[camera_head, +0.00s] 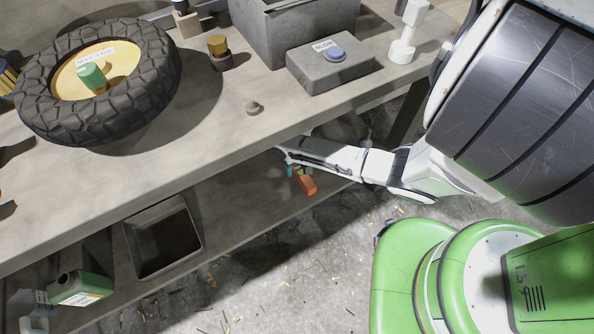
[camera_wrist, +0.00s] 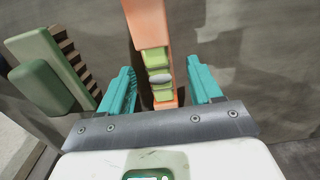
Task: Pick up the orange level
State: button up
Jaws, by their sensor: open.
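The orange level (camera_head: 306,184) lies on the lower shelf under the workbench, partly hidden by my arm in the head view. In the wrist view the orange level (camera_wrist: 147,22) runs away from me, with a yellow-green middle part holding a pale vial. My gripper (camera_wrist: 160,82) is open, with one teal finger on each side of the level's yellow-green part. I cannot tell whether either finger touches it. In the head view my gripper (camera_head: 294,168) is mostly hidden under the bench edge.
A green brush-like object (camera_wrist: 52,72) is left of my gripper in the wrist view. On the lower shelf stand an open dark bin (camera_head: 163,240) and a green container (camera_head: 82,288). The bench top (camera_head: 200,150) overhangs my arm; a tire (camera_head: 150,75) lies on it.

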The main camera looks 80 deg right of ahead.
jog(key=shift+f, duration=0.45)
grip_shut()
dwell(0.3)
